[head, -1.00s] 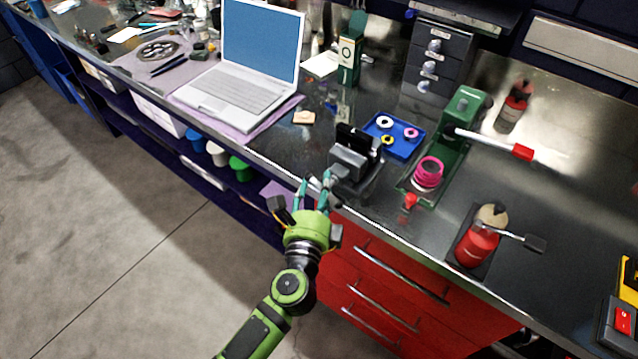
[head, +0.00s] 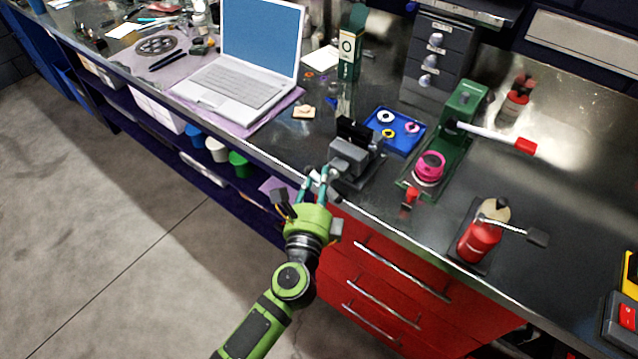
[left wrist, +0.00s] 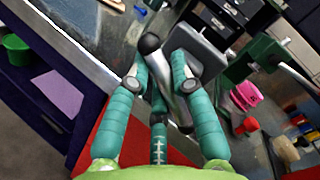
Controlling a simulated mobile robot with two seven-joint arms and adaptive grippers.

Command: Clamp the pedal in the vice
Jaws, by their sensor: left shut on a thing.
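The grey vice (head: 349,153) stands at the bench's front edge; its grey block also shows in the left wrist view (left wrist: 202,45). A dark upright piece (head: 357,131) shows at its jaws; I cannot tell whether this is the pedal or part of the vice. My left gripper (head: 316,185) is in front of the vice, its teal fingers shut around the silver vice handle (left wrist: 170,78), which has a black knob (left wrist: 150,43) at its end. The handle lies slanted between the fingers in the left wrist view. My right gripper is not in view.
A blue tray (head: 404,149) with small rings sits behind the vice. A green press (head: 457,123) with a pink cup (head: 429,167) is to its right. A red bottle (head: 479,243) stands near the front edge. A laptop (head: 232,92) is to the left. Red drawers (head: 385,290) are below.

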